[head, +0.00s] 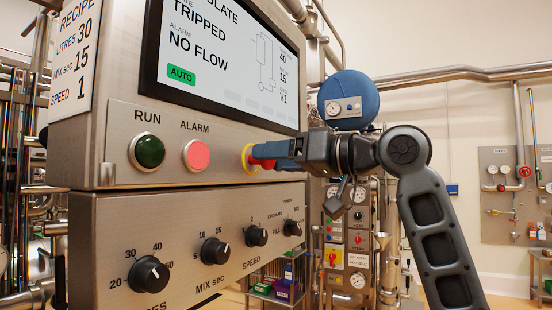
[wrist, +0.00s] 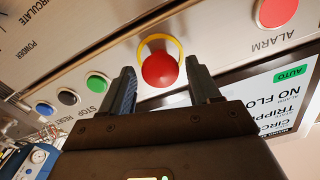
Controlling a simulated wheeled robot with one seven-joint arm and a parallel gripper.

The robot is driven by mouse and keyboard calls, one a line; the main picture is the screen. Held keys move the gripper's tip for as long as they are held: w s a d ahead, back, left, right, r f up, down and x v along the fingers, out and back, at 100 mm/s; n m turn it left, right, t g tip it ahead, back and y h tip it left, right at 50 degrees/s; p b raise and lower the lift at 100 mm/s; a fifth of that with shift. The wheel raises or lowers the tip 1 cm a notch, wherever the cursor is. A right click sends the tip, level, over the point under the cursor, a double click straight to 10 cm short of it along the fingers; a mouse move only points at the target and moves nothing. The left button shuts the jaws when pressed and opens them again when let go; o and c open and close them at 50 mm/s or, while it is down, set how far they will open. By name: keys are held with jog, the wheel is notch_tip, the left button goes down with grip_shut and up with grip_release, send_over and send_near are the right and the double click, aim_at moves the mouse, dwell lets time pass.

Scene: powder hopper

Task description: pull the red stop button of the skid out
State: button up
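The red stop button (wrist: 161,70) is a round mushroom head on a yellow ring, on the sloping steel panel. In the head view the stop button (head: 267,164) shows only partly, at the panel's right end behind my fingers. My gripper (head: 274,153) reaches it from the right. In the wrist view my gripper (wrist: 160,65) is open, with one dark finger on each side of the red head. A gap shows between each finger and the head. I cannot tell whether the button is pressed in.
The screen (head: 225,55) above reads TRIPPED and NO FLOW. A dark green RUN lamp (head: 147,151) and a bright red ALARM lamp (head: 197,155) sit left of the button. Several black knobs (head: 149,274) stick out below. Pipes and a blue-topped vessel (head: 349,96) stand behind.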

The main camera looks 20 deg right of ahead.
jog(key=shift+o, duration=0.5)
jog(key=shift+d, duration=0.1)
jog(key=b+v, duration=0.1)
jog(key=v, duration=0.6)
jog(key=shift+s, duration=0.3)
jog(key=shift+d, duration=0.15)
